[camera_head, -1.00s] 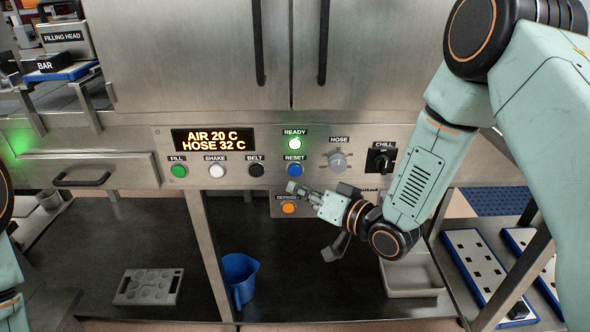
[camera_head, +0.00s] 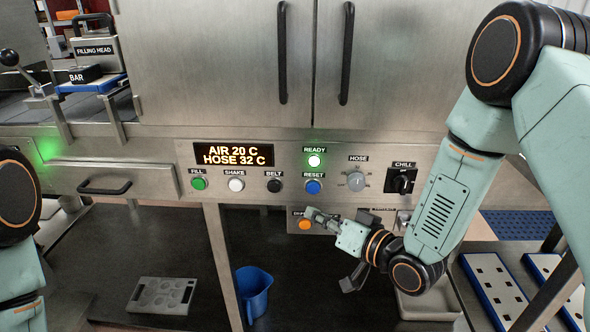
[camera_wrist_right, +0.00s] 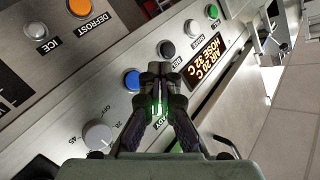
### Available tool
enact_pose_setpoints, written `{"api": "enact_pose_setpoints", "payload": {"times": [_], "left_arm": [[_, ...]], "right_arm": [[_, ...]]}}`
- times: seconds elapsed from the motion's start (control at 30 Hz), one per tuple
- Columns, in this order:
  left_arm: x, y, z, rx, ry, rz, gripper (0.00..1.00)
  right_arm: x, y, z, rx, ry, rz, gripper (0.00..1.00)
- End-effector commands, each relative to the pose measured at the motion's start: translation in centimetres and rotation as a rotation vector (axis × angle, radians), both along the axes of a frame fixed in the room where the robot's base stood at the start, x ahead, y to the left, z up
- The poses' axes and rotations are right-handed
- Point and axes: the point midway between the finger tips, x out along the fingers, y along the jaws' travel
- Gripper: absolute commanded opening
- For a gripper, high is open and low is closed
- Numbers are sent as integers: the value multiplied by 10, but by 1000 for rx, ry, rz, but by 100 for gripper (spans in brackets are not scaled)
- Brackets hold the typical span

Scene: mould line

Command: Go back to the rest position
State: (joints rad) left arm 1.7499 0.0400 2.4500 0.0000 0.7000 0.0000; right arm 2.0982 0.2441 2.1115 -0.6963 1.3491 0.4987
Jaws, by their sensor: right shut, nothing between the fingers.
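My right gripper (camera_head: 314,213) is shut and empty. In the head view it points left, in front of the machine panel just below the blue RESET button (camera_head: 313,187), beside the orange button (camera_head: 305,224). In the right wrist view the closed fingers (camera_wrist_right: 160,72) cover part of the panel, and the green READY lamp glows between them. The blue button also shows there (camera_wrist_right: 132,80), beside the fingers. Part of my left arm shows at the left edge of the head view, but its gripper is out of view.
The panel carries a lit display (camera_head: 233,155), a hose knob (camera_head: 356,181) and a chill switch (camera_head: 401,181). Below are a blue jug (camera_head: 254,292), a grey mould (camera_head: 160,294) and a pale bin (camera_head: 428,305). Blue-edged trays (camera_head: 487,285) lie at right. Two door handles stick out above.

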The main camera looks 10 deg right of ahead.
Motion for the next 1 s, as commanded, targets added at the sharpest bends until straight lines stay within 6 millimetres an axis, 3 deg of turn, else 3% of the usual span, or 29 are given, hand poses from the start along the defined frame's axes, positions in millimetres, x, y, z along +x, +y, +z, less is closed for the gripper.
{"api": "enact_pose_setpoints", "payload": {"times": [0.07,0.17,0.3,0.5,0.6,0.73,0.83,1.0], "left_arm": [[0,0,0,0,0,0,40],[0,0,0,0,0,0,40],[0,0,0,0,0,0,40],[0,0,0,0,0,0,40],[0,0,0,0,0,0,40],[0,0,0,0,0,0,40],[0,0,0,0,0,0,40],[0,0,0,0,0,0,40]], "right_arm": [[-4,-8,-19,-94,50,-24,0],[-32,-22,-68,-255,220,-67,0],[-97,-37,-134,-427,481,-74,0],[-212,-52,-197,-600,841,-26,0],[-269,-58,-214,-656,1000,-1,0],[-327,-62,-225,-698,1146,23,0],[-352,-62,-230,-716,1195,48,0],[-361,-61,-234,-718,1212,59,0]]}}
